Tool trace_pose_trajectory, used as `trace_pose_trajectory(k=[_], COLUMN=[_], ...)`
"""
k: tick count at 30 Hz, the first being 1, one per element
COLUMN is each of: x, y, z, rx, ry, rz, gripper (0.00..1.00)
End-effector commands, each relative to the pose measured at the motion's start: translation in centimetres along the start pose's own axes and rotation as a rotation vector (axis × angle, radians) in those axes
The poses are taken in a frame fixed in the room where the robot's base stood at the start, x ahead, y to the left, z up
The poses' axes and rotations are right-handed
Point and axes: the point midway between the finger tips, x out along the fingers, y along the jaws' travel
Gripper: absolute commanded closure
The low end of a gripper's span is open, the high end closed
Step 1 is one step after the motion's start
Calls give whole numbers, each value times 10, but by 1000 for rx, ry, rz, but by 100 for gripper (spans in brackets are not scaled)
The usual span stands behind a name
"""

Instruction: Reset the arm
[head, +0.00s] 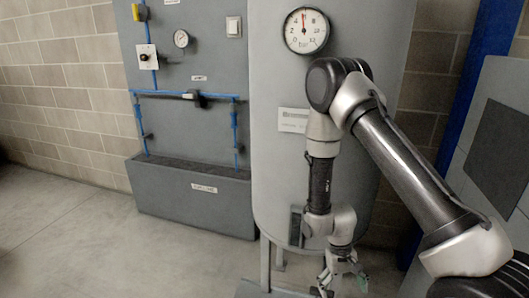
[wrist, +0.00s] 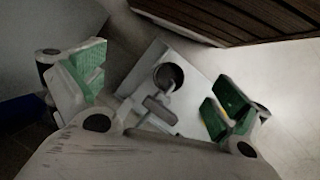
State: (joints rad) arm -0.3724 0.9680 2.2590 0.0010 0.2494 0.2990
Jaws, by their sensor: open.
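My arm reaches down in front of a tall grey tank (head: 275,150) in the head view. My gripper (head: 343,284) hangs low near the tank's lower right side, pointing down. In the wrist view my gripper (wrist: 160,88) is open, with green pads on both fingers and nothing held between them. Below and between the fingers lies a light grey plate (wrist: 187,65) with a dark round opening and a T-shaped piece. I cannot tell whether the fingers touch it; they look apart from it.
A grey panel (head: 215,60) with a small gauge (head: 181,39) and blue pipes stands left of the tank, above a grey trough (head: 190,205). The tank bears a large dial gauge (head: 306,31). A blue post (head: 470,90) stands at right. Floor (head: 80,235) at left is clear.

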Motion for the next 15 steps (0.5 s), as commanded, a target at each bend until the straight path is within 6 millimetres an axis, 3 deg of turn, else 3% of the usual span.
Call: trace_pose_trajectory(k=[1, 8, 15], x=[-21, -107, -214], y=[4, 26, 61], z=[6, 41, 92], rx=[-21, -88, -118], ry=[-12, -49, 12], rz=[2, -5, -40], gripper=[0, 0, 0])
